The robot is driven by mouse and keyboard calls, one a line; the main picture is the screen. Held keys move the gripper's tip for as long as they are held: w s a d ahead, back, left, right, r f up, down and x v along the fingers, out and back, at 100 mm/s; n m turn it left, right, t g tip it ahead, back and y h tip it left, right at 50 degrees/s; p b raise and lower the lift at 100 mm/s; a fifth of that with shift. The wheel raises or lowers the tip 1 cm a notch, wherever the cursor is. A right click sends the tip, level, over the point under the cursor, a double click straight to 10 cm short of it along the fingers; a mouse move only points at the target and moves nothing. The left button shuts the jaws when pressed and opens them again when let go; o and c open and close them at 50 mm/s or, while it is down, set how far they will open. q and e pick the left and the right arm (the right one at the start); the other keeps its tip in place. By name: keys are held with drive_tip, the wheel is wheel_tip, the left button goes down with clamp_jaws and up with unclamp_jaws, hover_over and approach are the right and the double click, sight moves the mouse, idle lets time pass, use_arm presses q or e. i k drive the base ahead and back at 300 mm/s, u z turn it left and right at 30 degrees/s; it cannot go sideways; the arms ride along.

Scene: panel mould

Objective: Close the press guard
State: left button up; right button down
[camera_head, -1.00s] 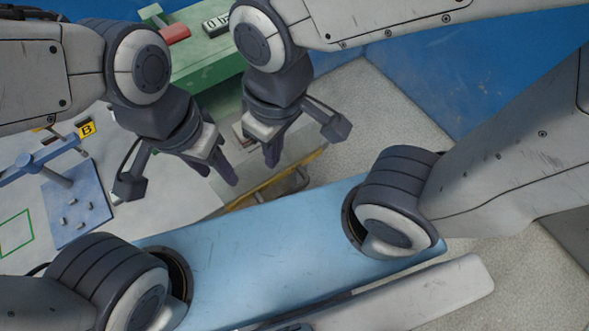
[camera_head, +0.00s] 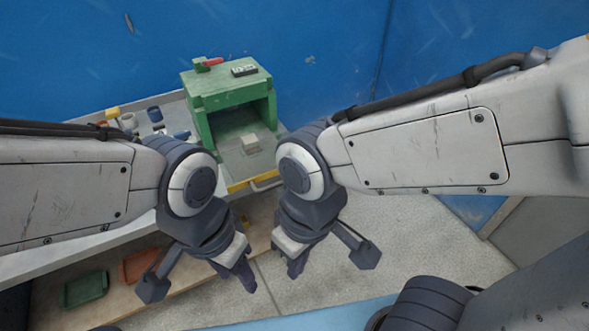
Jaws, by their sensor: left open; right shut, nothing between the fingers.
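The green press (camera_head: 228,95) stands on the bench against the blue wall, with its front opening uncovered. A small pale block (camera_head: 250,144) sits at the opening. A yellow-edged bar with a metal handle (camera_head: 265,184) lies low in front of the press, at the bench edge; it looks like the guard, lowered. My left gripper (camera_head: 237,277) is open, pointing down, in front of the bench and nearer than the handle. My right gripper (camera_head: 294,267) is shut and empty, just right of it. Neither touches the press or handle.
Several small parts (camera_head: 155,115) stand on the bench left of the press. A green bin (camera_head: 86,289) and an orange bin (camera_head: 140,265) sit on a lower shelf. The floor (camera_head: 400,240) to the right is clear. Blue walls close off the back and right.

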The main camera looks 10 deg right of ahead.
sight(245, 171)
drive_tip(key=z, duration=0.5)
drive_tip(key=i, duration=0.85)
